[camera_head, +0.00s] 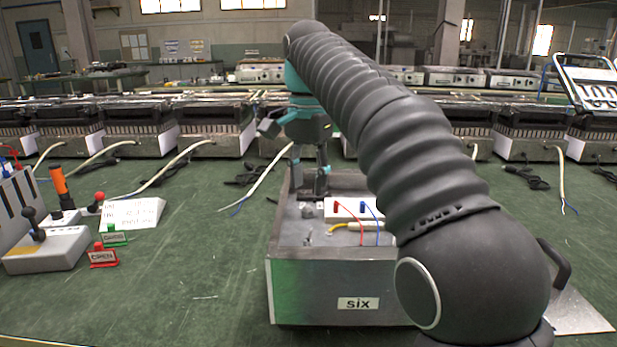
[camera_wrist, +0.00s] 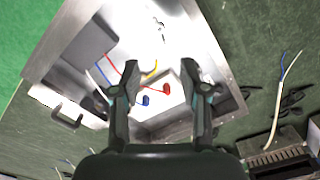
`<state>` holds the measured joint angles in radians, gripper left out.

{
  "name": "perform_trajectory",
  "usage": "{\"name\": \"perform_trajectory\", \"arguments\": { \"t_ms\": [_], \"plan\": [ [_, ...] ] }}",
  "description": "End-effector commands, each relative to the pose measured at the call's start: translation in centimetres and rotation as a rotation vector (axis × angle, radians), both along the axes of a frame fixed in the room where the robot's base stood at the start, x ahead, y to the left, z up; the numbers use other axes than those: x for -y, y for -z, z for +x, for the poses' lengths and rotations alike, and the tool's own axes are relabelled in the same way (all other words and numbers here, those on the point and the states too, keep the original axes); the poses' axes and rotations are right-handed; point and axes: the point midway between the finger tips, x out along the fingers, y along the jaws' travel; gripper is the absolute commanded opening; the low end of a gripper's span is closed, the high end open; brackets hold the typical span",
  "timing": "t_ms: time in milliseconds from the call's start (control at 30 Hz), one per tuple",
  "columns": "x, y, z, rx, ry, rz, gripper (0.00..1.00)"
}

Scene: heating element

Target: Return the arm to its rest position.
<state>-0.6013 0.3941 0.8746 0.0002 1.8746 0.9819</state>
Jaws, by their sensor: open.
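My gripper (camera_head: 309,178) points down over the far left part of a grey metal box (camera_head: 305,285) labelled "six". In the wrist view my gripper (camera_wrist: 163,92) is open, with its two fingers apart and nothing held between them. The fingers show above the open box (camera_wrist: 212,62). Inside the box a white block (camera_head: 345,208) carries a red and a blue connector with thin red and blue wires. A yellow wire lies in front of it. My arm crosses the head view from lower right to upper middle and hides the box's right side.
On the left stand a joystick box (camera_head: 45,248), an orange-handled lever (camera_head: 61,186), a white sign plate (camera_head: 132,213) and small green and red tags (camera_head: 103,256). A row of heater units (camera_head: 215,128) with loose cables lines the back.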

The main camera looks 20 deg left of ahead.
Motion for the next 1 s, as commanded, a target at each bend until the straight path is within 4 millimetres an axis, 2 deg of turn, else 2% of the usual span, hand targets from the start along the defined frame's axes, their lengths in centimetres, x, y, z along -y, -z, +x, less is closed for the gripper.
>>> {"name": "perform_trajectory", "arguments": {
  "t_ms": [133,233,367,567,767,1000],
  "plan": [
    [0.8,-0.2,0.0,0.006,-0.004,0.004,0.44],
    [2.7,-0.4,-0.3,0.026,-0.018,0.016,0.44],
    [6.9,-0.5,-1.1,0.069,-0.052,0.036,0.44],
    [13.5,0.7,-3.6,0.153,-0.117,0.055,0.44],
    [19.5,3.3,-7.4,0.242,-0.179,0.052,0.44],
    [25.2,8.0,-12.7,0.343,-0.252,0.02,0.44]
  ]
}}
